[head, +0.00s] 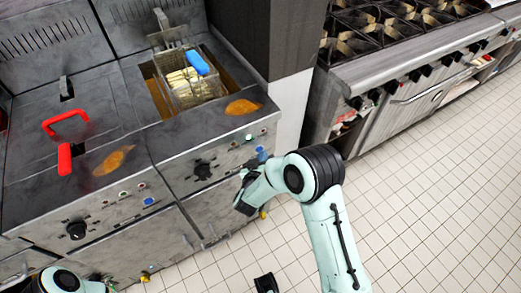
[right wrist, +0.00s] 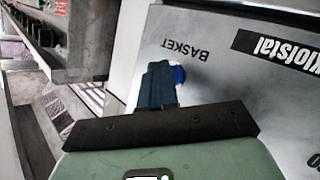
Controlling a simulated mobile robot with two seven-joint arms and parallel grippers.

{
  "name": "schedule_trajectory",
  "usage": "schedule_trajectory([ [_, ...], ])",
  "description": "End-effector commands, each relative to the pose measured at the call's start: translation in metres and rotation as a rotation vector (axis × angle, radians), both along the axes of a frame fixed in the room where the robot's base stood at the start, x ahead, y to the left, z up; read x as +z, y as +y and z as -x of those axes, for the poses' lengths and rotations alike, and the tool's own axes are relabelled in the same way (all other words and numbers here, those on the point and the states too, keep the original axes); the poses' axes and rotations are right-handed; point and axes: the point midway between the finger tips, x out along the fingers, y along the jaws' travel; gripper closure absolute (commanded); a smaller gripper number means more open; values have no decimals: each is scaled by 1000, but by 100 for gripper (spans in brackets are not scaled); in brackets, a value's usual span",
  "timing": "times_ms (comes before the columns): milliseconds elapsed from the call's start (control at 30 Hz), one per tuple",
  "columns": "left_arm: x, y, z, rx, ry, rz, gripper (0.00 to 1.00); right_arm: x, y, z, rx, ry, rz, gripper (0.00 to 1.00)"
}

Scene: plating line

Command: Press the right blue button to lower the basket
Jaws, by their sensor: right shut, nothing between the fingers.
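The fryer's right front panel carries a blue button (right wrist: 179,75) beside the word BASKET in the right wrist view. In the head view, a blue spot shows there (head: 262,154). My right gripper (right wrist: 157,70) is shut and empty, its dark blue fingers pointing at the panel and partly covering the button. I cannot tell whether the tips touch it. The wire basket (head: 196,88) with a blue handle (head: 198,62) sits at the right oil vat, with pale food inside; its exact height is unclear. My left gripper is out of view; part of my left arm shows at bottom left.
The left fryer half has red handles (head: 66,158), a dark knob (head: 76,230) and its own blue button (head: 149,201). A dark knob (head: 202,170) is on the right panel. A stove (head: 400,60) stands at the right. The tiled floor (head: 440,190) is open.

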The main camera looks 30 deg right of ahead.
Motion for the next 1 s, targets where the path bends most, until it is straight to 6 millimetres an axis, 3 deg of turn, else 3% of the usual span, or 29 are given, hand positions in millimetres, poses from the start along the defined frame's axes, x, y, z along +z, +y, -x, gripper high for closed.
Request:
schedule_trajectory([
  [467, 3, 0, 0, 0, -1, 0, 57, 1, -1, 9, 0, 1, 1, 100],
  [1000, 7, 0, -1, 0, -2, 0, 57, 0, -5, 60, 1, 1, 1, 100],
])
